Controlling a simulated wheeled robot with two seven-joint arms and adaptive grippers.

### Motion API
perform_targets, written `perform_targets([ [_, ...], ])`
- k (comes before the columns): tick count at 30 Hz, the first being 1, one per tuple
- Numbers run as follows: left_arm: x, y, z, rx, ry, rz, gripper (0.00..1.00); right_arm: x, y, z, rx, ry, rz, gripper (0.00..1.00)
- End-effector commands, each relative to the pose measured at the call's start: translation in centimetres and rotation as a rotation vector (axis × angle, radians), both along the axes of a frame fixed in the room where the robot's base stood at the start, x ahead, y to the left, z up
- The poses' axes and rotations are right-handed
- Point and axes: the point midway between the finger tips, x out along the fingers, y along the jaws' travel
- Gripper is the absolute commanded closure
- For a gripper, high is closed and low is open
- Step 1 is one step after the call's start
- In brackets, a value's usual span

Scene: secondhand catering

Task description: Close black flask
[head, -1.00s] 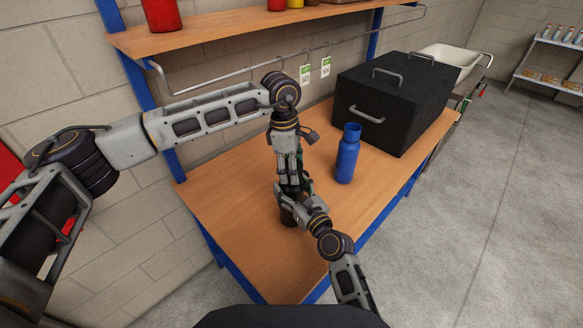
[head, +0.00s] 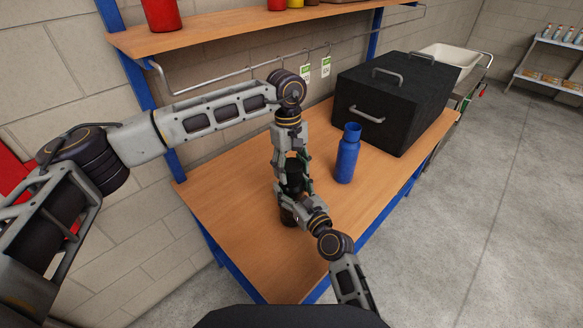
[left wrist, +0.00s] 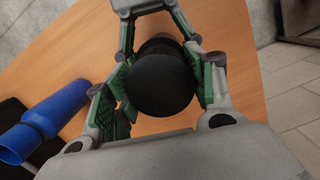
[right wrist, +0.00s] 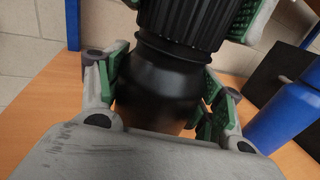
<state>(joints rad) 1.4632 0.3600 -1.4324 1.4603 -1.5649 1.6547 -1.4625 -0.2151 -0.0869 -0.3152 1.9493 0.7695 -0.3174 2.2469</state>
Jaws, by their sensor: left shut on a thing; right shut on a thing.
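The black flask stands upright on the workbench, mostly hidden by my grippers in the head view, where its dark lower body (head: 288,214) shows. In the right wrist view its smooth body (right wrist: 155,85) is below a ribbed black lid (right wrist: 182,22). The lid is at the neck; I cannot tell how tightly it sits. My left gripper (head: 293,178) points down and is shut on the lid, whose round top (left wrist: 160,80) shows in the left wrist view. My right gripper (right wrist: 165,95) is shut on the flask body from the near side.
A blue bottle (head: 347,155) stands on the wooden workbench (head: 225,205), just right of my grippers. A large black box (head: 395,105) with handles is behind it. A shelf (head: 230,30) and a rail with hanging tags run above. The bench's left part is clear.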

Motion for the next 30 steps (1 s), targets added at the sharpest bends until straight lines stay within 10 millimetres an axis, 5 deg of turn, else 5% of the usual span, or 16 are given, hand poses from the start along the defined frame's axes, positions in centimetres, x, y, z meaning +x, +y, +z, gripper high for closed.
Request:
perform_targets([
  [30,0.14,0.10,0.08,0.001,-0.002,-0.824,0.67,0.00,-0.09,-0.11,-0.001,0.002,-0.001,1.00],
])
